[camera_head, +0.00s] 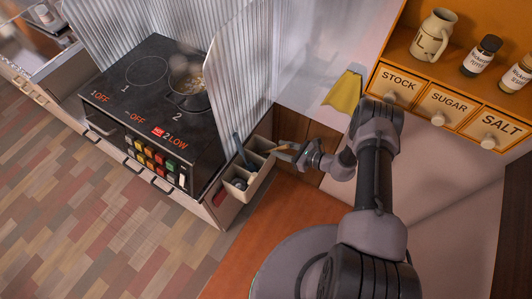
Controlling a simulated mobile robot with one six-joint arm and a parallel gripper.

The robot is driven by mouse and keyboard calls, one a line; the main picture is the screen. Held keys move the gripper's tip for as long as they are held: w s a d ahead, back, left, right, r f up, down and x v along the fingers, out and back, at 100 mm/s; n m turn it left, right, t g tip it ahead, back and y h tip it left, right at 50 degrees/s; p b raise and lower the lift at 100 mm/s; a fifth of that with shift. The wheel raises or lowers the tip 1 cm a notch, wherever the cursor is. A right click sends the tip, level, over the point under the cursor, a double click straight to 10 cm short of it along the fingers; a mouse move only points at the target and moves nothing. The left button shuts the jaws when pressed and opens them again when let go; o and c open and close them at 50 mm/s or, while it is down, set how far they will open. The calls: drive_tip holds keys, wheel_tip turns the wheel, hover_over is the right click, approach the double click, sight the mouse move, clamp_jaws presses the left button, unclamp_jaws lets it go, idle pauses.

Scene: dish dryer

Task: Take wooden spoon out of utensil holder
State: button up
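The utensil holder (258,184) is a beige box with compartments, beside the right side of the stove. A dark blue handle (238,147) sticks up from it, and dark round utensil ends (239,184) show in its front compartment. My gripper (291,154) is just right of the holder, pointing left towards it. A small tan wooden piece (287,146), possibly part of the wooden spoon, shows at the fingertips. It is too small to tell whether the fingers are closed on it or where the rest of the spoon is.
A yellow cloth (344,92) hangs near my arm. An orange shelf with drawers (440,105) stands at upper right. The wooden floor (90,220) is clear.

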clamp_jaws()
wheel_tip(320, 180, up, 13)
drive_tip(key=p, duration=0.8)
drive_tip(key=shift+a+f+p, duration=0.15)
drive_tip(key=shift+p, duration=0.2)
